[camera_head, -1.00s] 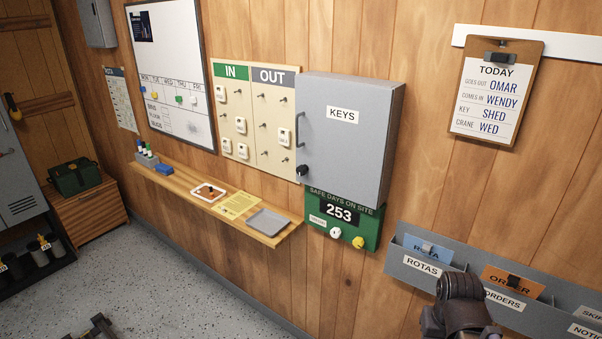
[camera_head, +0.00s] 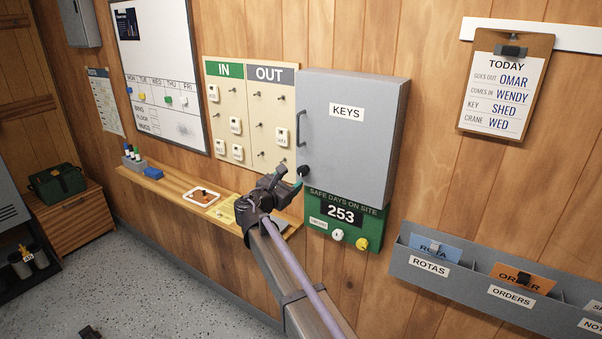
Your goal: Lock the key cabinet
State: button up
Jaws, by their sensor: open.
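The grey key cabinet (camera_head: 352,135), labelled KEYS, hangs on the wood wall with its door closed. A dark bar handle (camera_head: 301,128) is on the door's left side. A round black knob (camera_head: 303,171) sits below the handle at the door's lower left. My gripper (camera_head: 287,177) is open and empty, just left of and slightly below the knob. One fingertip looks close to the knob; I cannot tell whether they touch. My arm covers part of the shelf and its grey tray.
Below the cabinet is the green safe-days board (camera_head: 344,215) with white and yellow knobs. The IN/OUT tag board (camera_head: 252,115) is left of the cabinet. The narrow wooden shelf (camera_head: 170,188) runs below it. A grey document rack (camera_head: 480,290) is at lower right.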

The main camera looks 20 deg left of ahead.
aim_at(301, 172)
jog(key=x, duration=0.7)
jog(key=shift+w+d, duration=0.1)
jog(key=shift+w, duration=0.15)
jog(key=c, duration=0.9)
